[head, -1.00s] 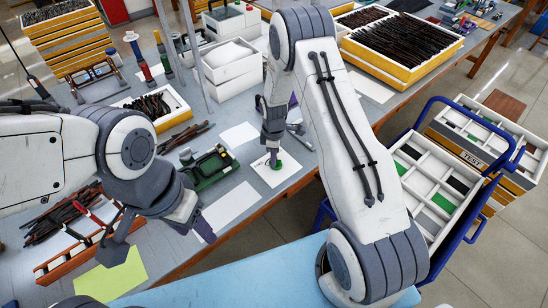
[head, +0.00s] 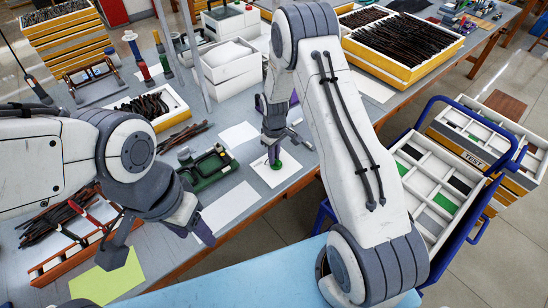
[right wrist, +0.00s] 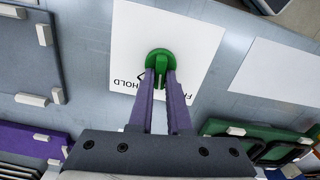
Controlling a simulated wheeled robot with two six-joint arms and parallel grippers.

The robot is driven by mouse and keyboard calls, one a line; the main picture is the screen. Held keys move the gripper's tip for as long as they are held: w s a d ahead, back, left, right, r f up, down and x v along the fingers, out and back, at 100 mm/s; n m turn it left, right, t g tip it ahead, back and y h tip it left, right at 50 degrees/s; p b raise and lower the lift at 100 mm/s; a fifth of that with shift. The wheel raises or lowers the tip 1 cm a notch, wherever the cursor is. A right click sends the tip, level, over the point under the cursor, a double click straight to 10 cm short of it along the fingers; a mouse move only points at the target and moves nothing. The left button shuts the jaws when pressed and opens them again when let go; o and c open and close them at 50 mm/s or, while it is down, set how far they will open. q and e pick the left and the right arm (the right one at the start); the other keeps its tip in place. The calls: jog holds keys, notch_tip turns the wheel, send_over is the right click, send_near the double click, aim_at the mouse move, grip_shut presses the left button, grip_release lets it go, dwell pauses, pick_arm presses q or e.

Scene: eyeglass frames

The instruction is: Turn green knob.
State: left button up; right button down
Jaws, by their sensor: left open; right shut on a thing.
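The green knob (head: 277,166) stands on a white sheet (head: 286,178) near the front edge of the workbench. In the right wrist view the green knob (right wrist: 160,56) shows as a round base with a raised grip, on a white sheet with the partly hidden word "HOLD" (right wrist: 125,82). My right gripper (head: 275,159) points down at it, its purple fingers (right wrist: 161,76) shut on the raised grip. My left gripper (head: 160,238) is open and empty above the front left of the bench, away from the knob.
A green tool case (head: 208,168) lies left of the knob. White bins (head: 232,70) and a tray of dark frames (head: 160,110) stand behind. A blue trolley (head: 440,190) with sorting trays is at the right. A yellow-green sheet (head: 108,278) lies at front left.

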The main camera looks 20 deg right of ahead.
jog(key=m, duration=0.5)
jog(key=shift+w+d+m+b, duration=0.1)
jog(key=shift+d+m+b, duration=0.15)
jog(key=shift+m+b, duration=0.1)
jog(key=m, duration=0.4)
jog(key=shift+d+m, duration=0.15)
jog(key=shift+m, duration=0.2)
jog(key=c, duration=0.9)
grip_release()
jog(key=shift+o, duration=0.2)
notch_tip(320, 180, up, 10)
jog(key=b, duration=0.1)
jog(key=shift+r+b, duration=0.25)
jog(key=shift+b, duration=0.1)
